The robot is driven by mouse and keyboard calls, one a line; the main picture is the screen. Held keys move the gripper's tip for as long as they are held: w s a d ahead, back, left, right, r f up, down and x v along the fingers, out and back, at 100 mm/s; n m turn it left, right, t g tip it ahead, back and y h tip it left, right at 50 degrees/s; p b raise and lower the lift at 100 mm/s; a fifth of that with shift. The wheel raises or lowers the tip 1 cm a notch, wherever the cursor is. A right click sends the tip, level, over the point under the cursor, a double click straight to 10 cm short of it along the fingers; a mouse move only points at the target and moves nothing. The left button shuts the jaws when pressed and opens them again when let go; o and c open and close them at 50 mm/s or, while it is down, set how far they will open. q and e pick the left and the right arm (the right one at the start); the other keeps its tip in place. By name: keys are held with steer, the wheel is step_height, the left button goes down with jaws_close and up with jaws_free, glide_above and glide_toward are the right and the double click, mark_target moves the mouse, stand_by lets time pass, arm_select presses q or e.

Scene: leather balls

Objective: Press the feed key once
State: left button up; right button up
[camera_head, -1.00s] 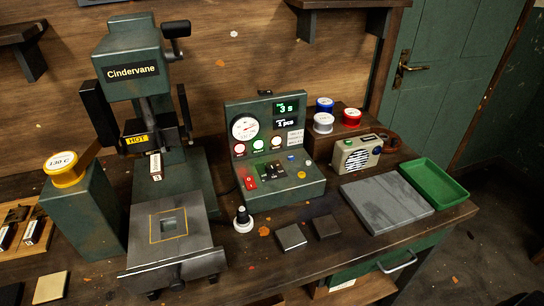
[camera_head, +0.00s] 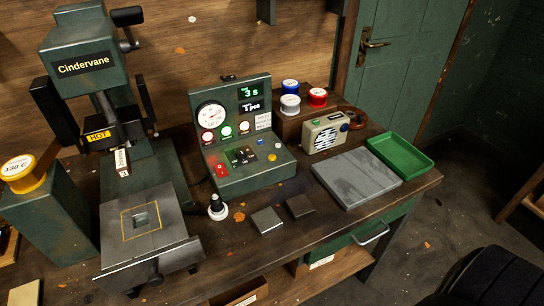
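The green control box (camera_head: 235,185) stands in the middle of the bench, with a sloped front panel. It carries a round white gauge (camera_head: 211,116), a green-lit display reading "3 s" (camera_head: 250,91) and a smaller display below that. The key labels are too small to read, so I cannot tell which is the feed key. Neither of my grippers is in view.
A green "Cindervane" press (camera_head: 85,63) marked HOT stands left. A radio (camera_head: 325,134), grey slab (camera_head: 357,178) and green tray (camera_head: 401,155) stand right.

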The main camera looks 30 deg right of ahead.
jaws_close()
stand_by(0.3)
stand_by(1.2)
